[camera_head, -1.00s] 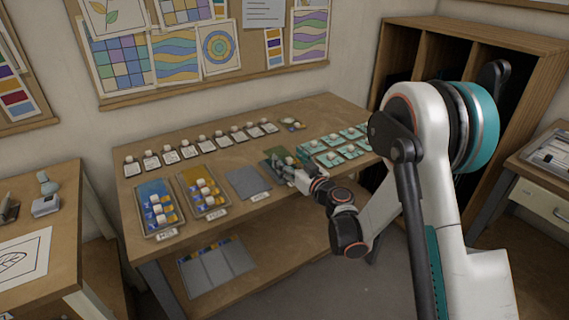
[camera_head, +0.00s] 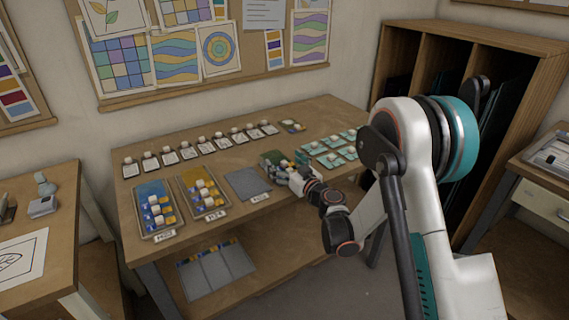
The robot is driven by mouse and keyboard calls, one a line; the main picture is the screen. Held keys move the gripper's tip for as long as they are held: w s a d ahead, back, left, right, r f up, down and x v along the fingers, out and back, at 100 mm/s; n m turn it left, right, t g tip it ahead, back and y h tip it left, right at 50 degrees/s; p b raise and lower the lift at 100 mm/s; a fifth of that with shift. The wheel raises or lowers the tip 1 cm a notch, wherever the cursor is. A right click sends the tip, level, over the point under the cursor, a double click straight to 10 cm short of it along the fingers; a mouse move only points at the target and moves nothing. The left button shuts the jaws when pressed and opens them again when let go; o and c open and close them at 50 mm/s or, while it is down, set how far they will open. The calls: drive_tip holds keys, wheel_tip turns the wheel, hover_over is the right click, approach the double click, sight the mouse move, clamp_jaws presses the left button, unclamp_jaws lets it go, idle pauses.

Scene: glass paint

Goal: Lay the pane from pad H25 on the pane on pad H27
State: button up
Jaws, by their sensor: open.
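The blue and orange pads each carry several small panes with white knobs. The labels are too small to read surely, so I cannot tell which pad is H25 or H27. My gripper (camera_head: 284,170) is open, low over the green pad. Small pieces show beside its fingers. Whether it touches one is hidden.
Several white-knobbed cards (camera_head: 187,152) line the table back. Several teal pieces (camera_head: 333,159) lie right of my gripper. A rack (camera_head: 452,35) stands right, and a side table (camera_head: 70,215) left. A lower shelf holds a three-part tray (camera_head: 215,270).

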drive_tip(key=shift+r, duration=0.15)
drive_tip(key=v, duration=1)
drive_tip(key=shift+s+d+b, duration=0.15)
drive_tip(key=shift+d+b, duration=0.1)
drive_tip(key=shift+b, duration=0.1)
drive_tip(key=s+d+r+m+t+h+b, duration=0.1)
drive_tip(key=d+r+m+t+h, duration=0.4)
drive_tip(key=d+r, duration=0.7)
drive_tip(key=s+d+r+m+g+h, duration=0.3)
drive_tip(key=s+d+r+h, duration=0.3)
drive_tip(key=d+h, duration=0.1)
drive_tip(key=s+f+g, duration=0.3)
drive_tip(key=s, duration=0.6)
drive_tip(key=s+a+f+g+y, duration=0.1)
drive_tip(key=s+f+g, duration=0.2)
drive_tip(key=s, duration=0.7)
drive_tip(key=s+f+n+g+y, duration=0.1)
drive_tip(key=s+f+g, duration=0.2)
drive_tip(key=s, duration=0.6)
drive_tip(key=shift+s+a+f+g, duration=0.2)
drive_tip(key=shift+a+f+g, duration=0.2)
drive_tip(key=shift+g, duration=0.1)
